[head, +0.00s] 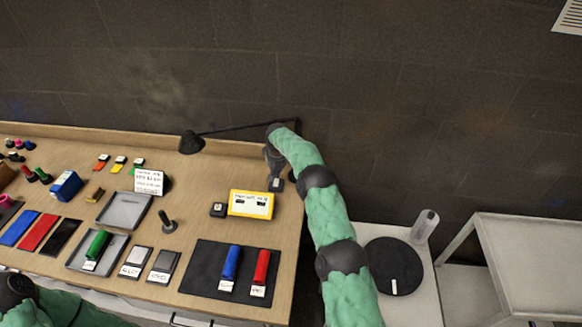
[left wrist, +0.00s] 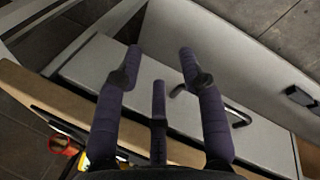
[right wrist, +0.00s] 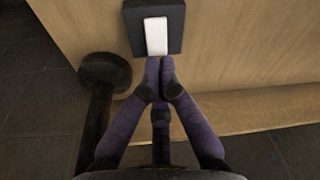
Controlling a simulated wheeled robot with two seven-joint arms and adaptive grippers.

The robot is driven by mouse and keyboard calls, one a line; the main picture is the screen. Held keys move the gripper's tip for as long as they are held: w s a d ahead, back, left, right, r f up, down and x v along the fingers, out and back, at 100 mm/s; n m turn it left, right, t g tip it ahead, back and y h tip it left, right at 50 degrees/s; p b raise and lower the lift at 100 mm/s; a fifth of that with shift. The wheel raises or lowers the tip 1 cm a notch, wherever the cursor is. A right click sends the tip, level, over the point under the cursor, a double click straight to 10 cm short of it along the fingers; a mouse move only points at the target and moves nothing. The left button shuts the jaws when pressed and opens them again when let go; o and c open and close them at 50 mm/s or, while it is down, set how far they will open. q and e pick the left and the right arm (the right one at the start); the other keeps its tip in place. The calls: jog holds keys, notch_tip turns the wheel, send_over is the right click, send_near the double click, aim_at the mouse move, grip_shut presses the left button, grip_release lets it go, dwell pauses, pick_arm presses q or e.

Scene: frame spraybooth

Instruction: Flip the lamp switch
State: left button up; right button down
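The black desk lamp (head: 191,143) has its shade over the back of the bench and its thin arm reaching right to behind my right arm. In the right wrist view the switch is a dark square block (right wrist: 176,30) with a white rocker (right wrist: 156,36). The block also shows in the head view (head: 276,185) at the bench's right end. My right gripper (right wrist: 160,62) is shut and empty, its fingertips together at the rocker's near edge; I cannot tell whether they touch it. My left gripper (left wrist: 160,60) is open and empty, over a pale drawer unit.
A yellow labelled box (head: 251,204) stands left of the switch. A dark mat (head: 205,285) with blue and red rollers lies in front. A dark round-topped post (right wrist: 100,75) is close left of my right fingers. A white side table (head: 415,300) stands right.

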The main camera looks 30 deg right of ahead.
jog(key=shift+f+b, duration=0.95)
jog(key=shift+f, duration=0.25)
dwell(0.7)
jog(key=shift+r, duration=0.1)
jog(key=shift+r+p, duration=1.15)
jog(key=shift+r, duration=2.3)
jog(key=shift+s+f, duration=0.1)
